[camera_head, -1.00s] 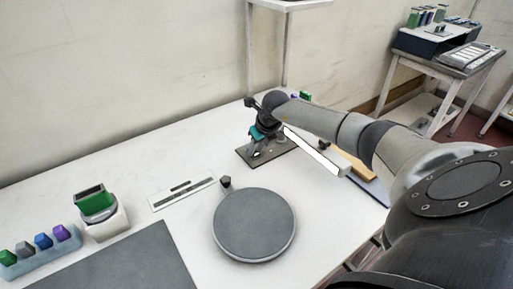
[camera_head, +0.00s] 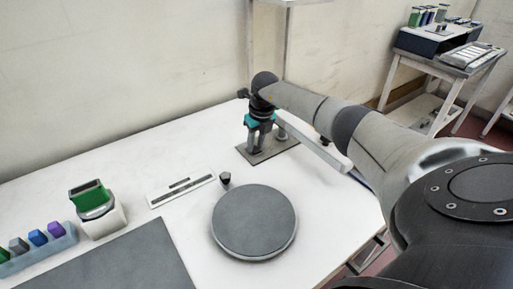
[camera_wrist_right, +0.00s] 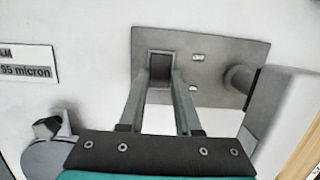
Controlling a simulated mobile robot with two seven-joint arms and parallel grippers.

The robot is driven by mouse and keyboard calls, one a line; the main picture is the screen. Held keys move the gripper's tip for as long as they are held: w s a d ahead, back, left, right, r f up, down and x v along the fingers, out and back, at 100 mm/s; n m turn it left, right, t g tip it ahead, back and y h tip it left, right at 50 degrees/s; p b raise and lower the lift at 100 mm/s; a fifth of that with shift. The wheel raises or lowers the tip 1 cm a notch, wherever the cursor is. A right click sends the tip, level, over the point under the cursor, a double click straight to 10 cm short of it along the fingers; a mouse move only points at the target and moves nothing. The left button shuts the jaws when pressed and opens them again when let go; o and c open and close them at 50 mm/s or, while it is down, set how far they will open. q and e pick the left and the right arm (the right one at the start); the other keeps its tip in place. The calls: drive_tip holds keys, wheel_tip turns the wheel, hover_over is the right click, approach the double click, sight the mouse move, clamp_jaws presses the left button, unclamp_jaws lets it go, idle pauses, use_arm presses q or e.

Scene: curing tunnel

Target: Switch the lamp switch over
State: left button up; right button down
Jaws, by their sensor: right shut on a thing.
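The lamp switch (camera_wrist_right: 160,63) is a small dark square block on a grey metal plate (camera_wrist_right: 220,58) in the right wrist view. My right gripper (camera_wrist_right: 161,76) has its two grey fingers on either side of the block and is shut on it. In the head view the gripper (camera_head: 259,143) points down over the same plate (camera_head: 286,140), and the switch is hidden there. A short post (camera_wrist_right: 240,77) rises from the plate. A long grey bar (camera_head: 318,152) runs from near the plate toward the right. My left gripper is not in view.
A round grey disc (camera_head: 254,222) with a small dark knob (camera_head: 225,179) lies in front. A white marked strip (camera_head: 181,186), a green-topped device (camera_head: 97,208), a rack of coloured blocks (camera_head: 35,252) and a dark mat (camera_head: 110,262) are to the left. A shelf leg stands behind the plate.

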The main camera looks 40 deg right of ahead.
drive_tip(key=shift+g+b, duration=0.3)
drive_tip(key=shift+b, duration=0.1)
drive_tip(key=c, duration=0.6)
unclamp_jaws()
drive_tip(key=shift+w, duration=0.1)
wheel_tip(320, 180, up, 15)
drive_tip(key=s+p, duration=0.2)
drive_tip(key=p, duration=0.1)
drive_tip(key=shift+a+r, duration=0.1)
